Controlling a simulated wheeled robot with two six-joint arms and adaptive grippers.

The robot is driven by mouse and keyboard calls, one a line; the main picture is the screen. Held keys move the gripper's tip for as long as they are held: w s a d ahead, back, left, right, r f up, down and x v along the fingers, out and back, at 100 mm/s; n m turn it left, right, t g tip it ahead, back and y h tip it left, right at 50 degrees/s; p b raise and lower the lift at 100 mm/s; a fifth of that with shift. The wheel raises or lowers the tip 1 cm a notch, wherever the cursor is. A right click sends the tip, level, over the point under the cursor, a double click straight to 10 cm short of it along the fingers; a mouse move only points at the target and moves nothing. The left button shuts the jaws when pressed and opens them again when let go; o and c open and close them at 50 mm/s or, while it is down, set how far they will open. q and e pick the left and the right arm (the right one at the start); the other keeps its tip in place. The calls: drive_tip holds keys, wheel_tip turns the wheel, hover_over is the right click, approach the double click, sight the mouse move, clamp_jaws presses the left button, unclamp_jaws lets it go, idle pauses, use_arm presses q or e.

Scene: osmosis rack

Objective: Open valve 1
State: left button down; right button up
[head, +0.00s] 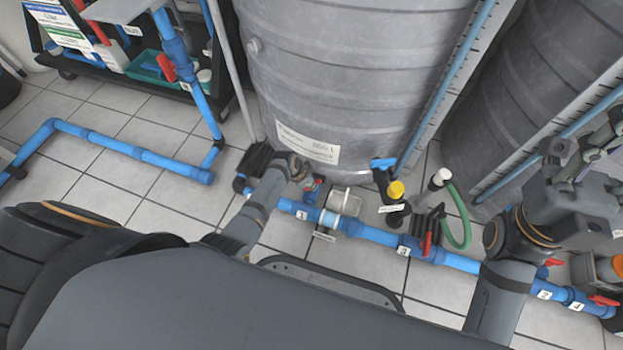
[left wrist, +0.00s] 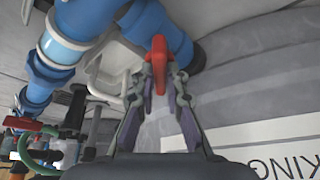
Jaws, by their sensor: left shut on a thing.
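Valve 1 is on the blue floor pipe in front of the grey tank, by the white tag reading 1 (head: 302,215). Its red handle (left wrist: 158,62) stands between the fingertips of my left gripper (left wrist: 160,75) in the left wrist view. My left gripper (head: 306,178) is shut on this handle. In the head view the gripper and wrist partly hide the handle and the valve body. My right gripper (head: 592,150) is at the upper right, away from valve 1, and its jaw state is unclear.
The grey tank (head: 350,80) rises close behind the valve. A clear-bodied fitting (head: 343,205) and another red-handled valve (head: 426,245) are farther right on the pipe. A green hose (head: 463,225) loops nearby. A blue pipe (head: 130,150) crosses the tiled floor at left.

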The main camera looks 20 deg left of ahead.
use_arm(q)
drive_tip(key=n+p, duration=0.2)
drive_tip(key=n+y+p, duration=0.1)
drive_tip(key=shift+s+d+r+n+t, duration=0.1)
drive_tip(key=shift+r+n+t, duration=0.2)
drive_tip(key=shift+t, duration=0.1)
drive_tip(key=shift+f+n+y+p, duration=0.2)
drive_tip(key=shift+n+y+p, duration=0.3)
drive_tip(key=shift+n+p, duration=0.5)
drive_tip(key=shift+f+n+y, duration=0.1)
drive_tip(key=shift+n+y, duration=0.3)
drive_tip(key=shift+n, duration=0.9)
drive_tip(key=c, duration=1.4)
unclamp_jaws()
drive_tip(key=shift+t, duration=0.3)
